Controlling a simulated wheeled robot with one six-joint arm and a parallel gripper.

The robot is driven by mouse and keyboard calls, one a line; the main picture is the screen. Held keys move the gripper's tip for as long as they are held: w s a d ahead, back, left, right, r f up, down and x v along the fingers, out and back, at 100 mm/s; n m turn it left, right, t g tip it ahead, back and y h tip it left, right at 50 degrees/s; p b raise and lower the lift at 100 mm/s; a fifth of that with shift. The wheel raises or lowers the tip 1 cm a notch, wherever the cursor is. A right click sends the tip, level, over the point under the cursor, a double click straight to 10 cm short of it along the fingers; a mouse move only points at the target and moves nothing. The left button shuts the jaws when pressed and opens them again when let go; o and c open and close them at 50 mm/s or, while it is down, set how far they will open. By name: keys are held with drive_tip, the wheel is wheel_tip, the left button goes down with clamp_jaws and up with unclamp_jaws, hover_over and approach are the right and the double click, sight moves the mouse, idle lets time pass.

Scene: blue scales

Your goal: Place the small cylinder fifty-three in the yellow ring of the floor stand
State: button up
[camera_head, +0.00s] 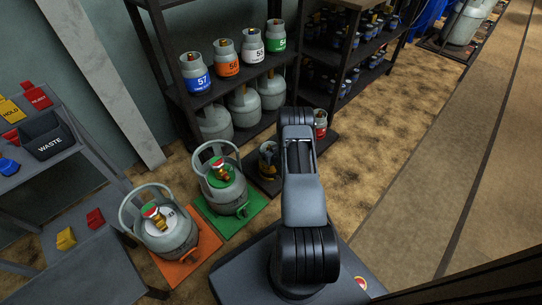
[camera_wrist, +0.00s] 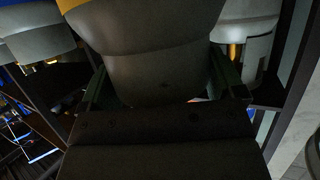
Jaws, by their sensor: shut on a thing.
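In the wrist view my gripper (camera_wrist: 165,85) is shut on a small grey cylinder (camera_wrist: 155,62) with a yellow band at the picture's top edge. No number shows on it. In the head view my arm hides the gripper. The dark floor stand (camera_head: 261,185) lies behind my arm. At its left a small cylinder (camera_head: 267,160) with yellow on it is partly hidden by my arm; I cannot tell whether it is the held one. A red-banded small cylinder (camera_head: 320,122) stands on the right part. I cannot make out the yellow ring.
Large grey cylinders stand on a green scale (camera_head: 240,224) and an orange scale (camera_head: 197,262), left of my arm. A dark shelf (camera_head: 214,100) with numbered small cylinders is behind. A grey table with a waste bin (camera_head: 48,140) is at left. Floor at right is clear.

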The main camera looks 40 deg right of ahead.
drive_tip(key=shift+w+d+f+b, duration=0.1)
drive_tip(key=shift+f+b, duration=0.5)
drive_tip(key=shift+f, duration=1.1)
drive_tip(key=o, duration=1.5)
